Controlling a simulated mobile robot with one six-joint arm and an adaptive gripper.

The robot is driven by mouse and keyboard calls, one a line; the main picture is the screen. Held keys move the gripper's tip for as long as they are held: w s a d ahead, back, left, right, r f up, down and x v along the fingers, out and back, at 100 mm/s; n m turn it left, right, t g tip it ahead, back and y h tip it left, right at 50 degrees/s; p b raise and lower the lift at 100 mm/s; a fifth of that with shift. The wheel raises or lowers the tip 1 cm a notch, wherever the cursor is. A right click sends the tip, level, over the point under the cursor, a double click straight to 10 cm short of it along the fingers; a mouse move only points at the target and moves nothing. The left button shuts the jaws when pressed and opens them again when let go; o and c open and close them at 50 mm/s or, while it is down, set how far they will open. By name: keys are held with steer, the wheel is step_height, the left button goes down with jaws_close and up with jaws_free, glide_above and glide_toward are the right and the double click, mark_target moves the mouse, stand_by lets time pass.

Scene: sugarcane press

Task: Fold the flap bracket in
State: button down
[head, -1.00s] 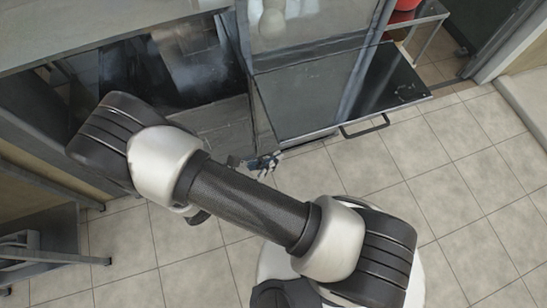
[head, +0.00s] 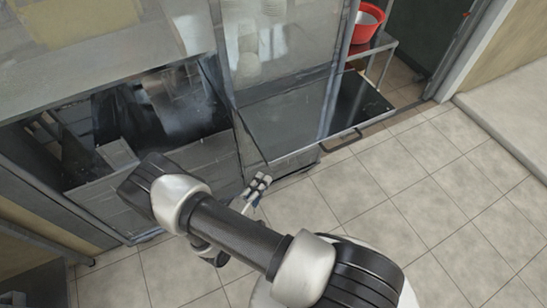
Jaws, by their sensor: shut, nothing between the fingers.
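A dark, glossy flap (head: 300,112) stands out level from the front of the metal cabinet, with a bar handle (head: 341,142) on its outer edge. I cannot clearly make out the flap bracket; the underside of the flap is hidden from this high view. My gripper (head: 264,180) is shut and empty. It is just off the near left corner of the flap, seen from above, pointing up and right in the picture. Its height against the flap is hard to tell. My arm hides part of the cabinet's lower front.
A red bowl (head: 366,22) sits on a metal rack (head: 376,46) right of the cabinet. A steel counter top (head: 100,50) and dark glass-like panels are at the upper left. The tiled floor (head: 430,195) at the right is clear. A pale raised slab (head: 515,120) lies far right.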

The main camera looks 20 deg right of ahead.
steer(key=shift+f+m+t, duration=0.2)
steer(key=shift+m+t, duration=0.1)
steer(key=shift+m, duration=0.2)
steer(key=shift+d, duration=0.1)
steer(key=b+x, duration=0.2)
steer(key=x, duration=1.1)
steer(key=shift+w+d, duration=0.3)
